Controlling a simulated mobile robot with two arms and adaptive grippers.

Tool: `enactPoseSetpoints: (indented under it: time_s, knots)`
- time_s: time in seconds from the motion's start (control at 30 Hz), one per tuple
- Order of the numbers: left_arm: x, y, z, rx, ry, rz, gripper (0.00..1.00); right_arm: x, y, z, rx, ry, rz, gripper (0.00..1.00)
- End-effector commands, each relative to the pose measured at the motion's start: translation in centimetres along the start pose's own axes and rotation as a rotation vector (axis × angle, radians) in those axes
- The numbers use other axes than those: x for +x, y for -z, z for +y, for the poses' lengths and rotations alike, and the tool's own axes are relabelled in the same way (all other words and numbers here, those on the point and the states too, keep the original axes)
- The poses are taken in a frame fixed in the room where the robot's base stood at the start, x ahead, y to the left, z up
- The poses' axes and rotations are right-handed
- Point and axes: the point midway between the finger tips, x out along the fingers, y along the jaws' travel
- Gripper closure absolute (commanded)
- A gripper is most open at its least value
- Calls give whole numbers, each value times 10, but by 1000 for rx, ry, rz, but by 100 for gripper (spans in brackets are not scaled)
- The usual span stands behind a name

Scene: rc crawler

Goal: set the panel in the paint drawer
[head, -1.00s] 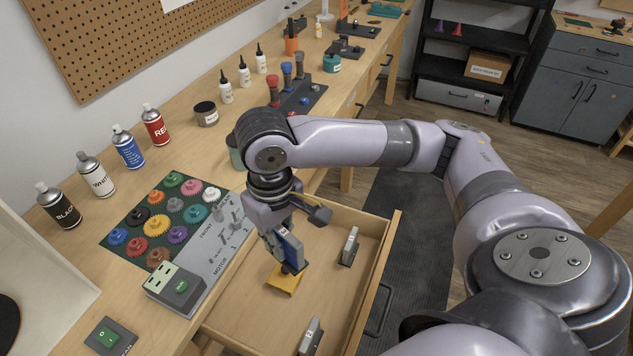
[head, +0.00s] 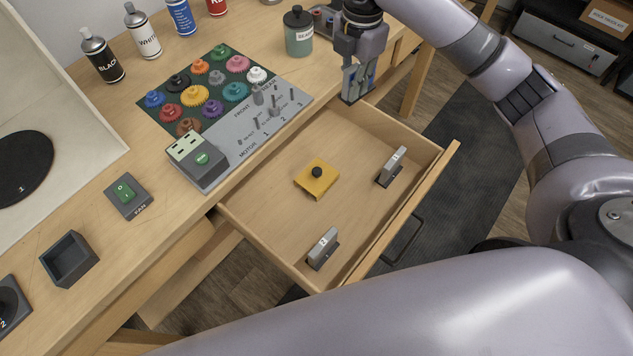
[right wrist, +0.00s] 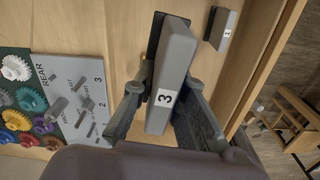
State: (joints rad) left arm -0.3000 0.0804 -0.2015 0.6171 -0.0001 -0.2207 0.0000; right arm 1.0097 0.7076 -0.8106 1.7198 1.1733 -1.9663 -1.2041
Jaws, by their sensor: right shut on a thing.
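The paint drawer (head: 262,222) stands pulled open from the bench. My right gripper (head: 357,90) is at the drawer's far end, pointing down. It is shut on a grey panel labelled 3 (right wrist: 170,75), seen between the fingers in the right wrist view. A dark part shows behind the panel's upper end; I cannot tell whether the panel touches the drawer floor. Panel 1 (head: 392,163) stands in the drawer at the right, and also shows in the right wrist view (right wrist: 222,28). Panel 2 (head: 323,246) stands nearer. My left gripper is not in view.
A yellow block with a black knob (head: 317,179) sits mid-drawer, with bare floor around it. On the bench are the gear board (head: 265,125), a grey-green motor box (head: 198,158), a dark jar (head: 298,32), spray cans and an empty square tray (head: 68,262).

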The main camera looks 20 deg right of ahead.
Motion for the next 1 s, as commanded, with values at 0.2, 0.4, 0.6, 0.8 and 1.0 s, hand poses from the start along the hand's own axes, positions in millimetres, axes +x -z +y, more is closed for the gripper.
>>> enactPoseSetpoints:
  time_s: [0.2, 0.4, 0.6, 0.8, 1.0]
  knots:
    - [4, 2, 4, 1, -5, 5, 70, 10, -6, 3, -126, 6, 5, 100]
    - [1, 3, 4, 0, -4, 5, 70, 52, -6, 2, -133, 13, 7, 100]
    - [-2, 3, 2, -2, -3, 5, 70, 106, -5, 1, -132, 11, 6, 100]
    - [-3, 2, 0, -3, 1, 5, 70, 148, -5, 2, -133, 8, 5, 100]
    - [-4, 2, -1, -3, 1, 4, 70, 164, -5, 2, -132, 5, 5, 100]
